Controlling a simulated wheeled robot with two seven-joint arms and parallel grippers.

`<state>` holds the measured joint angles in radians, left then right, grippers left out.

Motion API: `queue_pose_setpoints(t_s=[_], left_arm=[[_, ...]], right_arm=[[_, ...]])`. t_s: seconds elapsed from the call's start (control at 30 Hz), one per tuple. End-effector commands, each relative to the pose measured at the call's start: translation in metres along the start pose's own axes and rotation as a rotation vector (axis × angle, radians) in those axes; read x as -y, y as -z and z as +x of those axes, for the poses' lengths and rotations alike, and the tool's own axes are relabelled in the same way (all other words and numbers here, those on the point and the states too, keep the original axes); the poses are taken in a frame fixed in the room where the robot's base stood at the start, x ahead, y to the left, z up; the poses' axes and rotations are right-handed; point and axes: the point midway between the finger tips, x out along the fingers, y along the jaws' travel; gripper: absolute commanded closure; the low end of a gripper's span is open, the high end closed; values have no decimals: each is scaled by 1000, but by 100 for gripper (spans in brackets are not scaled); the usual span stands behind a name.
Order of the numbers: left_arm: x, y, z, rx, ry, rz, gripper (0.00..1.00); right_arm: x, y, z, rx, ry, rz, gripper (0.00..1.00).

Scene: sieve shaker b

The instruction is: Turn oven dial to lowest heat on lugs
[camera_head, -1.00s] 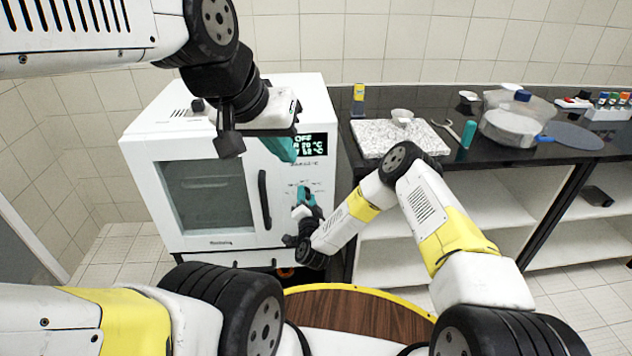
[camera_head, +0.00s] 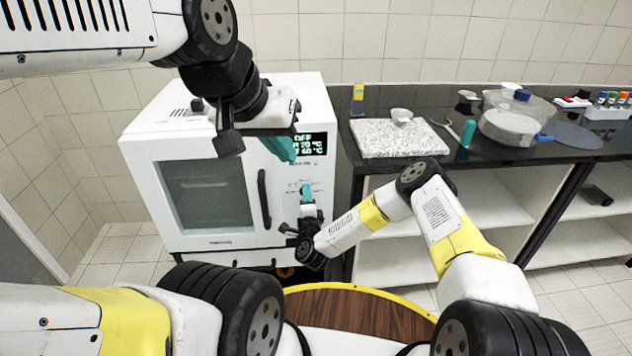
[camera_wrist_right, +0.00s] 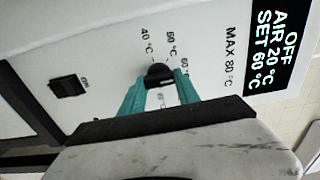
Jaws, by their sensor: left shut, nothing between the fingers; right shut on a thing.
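The white oven (camera_head: 150,140) stands at the left in the head view, door shut. Its display (camera_wrist_right: 270,45) reads OFF, AIR 20 °C, SET 60 °C in the right wrist view. The small black dial (camera_wrist_right: 158,72) sits on the front panel among marks for 40, 50 and 60 °C; a MAX 80 °C label is farther right. My right gripper (camera_wrist_right: 160,90) is shut on the dial, one teal finger on each side. In the head view it (camera_head: 306,193) is below the display. My left gripper (camera_head: 287,150) is shut and empty near the display's left side.
A black switch (camera_wrist_right: 68,86) marked ON sits left of the dial in the wrist view. A vertical door handle (camera_head: 264,198) is left of my right gripper. A dark counter (camera_head: 450,165) with a speckled slab (camera_head: 375,138) and pans stands to the right.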

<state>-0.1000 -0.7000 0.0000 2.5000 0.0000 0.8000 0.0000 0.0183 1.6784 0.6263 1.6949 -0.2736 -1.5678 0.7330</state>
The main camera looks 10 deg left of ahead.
Motion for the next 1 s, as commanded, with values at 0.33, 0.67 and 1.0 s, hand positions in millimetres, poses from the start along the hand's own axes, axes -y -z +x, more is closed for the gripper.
queue_pose_setpoints(t_s=[0.33, 0.67, 1.0], left_arm=[[0, 0, 0, 0, 0, 0, 100], [0, 0, 0, 0, 0, 0, 100], [0, 0, 0, 0, 0, 0, 100]], right_arm=[[-1, 1, 0, -1, -2, 19, 100], [-1, 1, 0, -1, -2, 18, 40], [-1, 0, -4, 0, -1, 18, 40]])
